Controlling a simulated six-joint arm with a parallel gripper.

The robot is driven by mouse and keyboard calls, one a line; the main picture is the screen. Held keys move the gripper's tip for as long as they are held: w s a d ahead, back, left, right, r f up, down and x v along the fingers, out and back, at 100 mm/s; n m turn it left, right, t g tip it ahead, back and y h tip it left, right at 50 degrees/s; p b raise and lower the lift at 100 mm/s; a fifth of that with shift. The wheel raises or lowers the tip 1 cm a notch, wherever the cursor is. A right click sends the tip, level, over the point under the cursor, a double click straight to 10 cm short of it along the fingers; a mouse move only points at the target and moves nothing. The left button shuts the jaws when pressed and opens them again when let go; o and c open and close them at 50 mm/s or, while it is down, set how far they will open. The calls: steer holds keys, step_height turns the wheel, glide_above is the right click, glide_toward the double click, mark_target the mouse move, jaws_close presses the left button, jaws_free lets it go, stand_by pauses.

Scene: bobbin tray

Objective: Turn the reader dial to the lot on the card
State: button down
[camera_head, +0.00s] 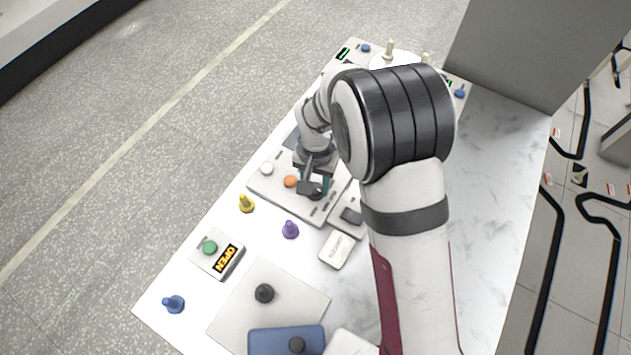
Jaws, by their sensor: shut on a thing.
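My gripper (313,187) points down over a light grey panel (262,188) near the middle of the table. It is shut on a small dark knob-like piece at the panel's right part, mostly hidden by the fingers; I cannot tell which way it points. A white knob (266,168) and an orange knob (290,181) are left of the gripper on the same panel. A small white block or card (337,249) with faint print, too small to read, lies in front of the panel. A grey unit with a dark patch (352,215) adjoins the panel, partly behind my arm.
A yellow peg (246,204), a purple peg (290,230) and a blue peg (174,304) stand on the table (190,262). A grey plate (232,317) and blue block (270,340) are in front. The right side is clear.

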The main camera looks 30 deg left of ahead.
mark_target(316, 187)
steer(key=shift+m, duration=1.1)
steer(key=shift+c, duration=2.2)
jaws_free()
steer(key=shift+r, duration=0.15)
step_height(316, 187, up, 16)
steer(key=shift+f, duration=0.2)
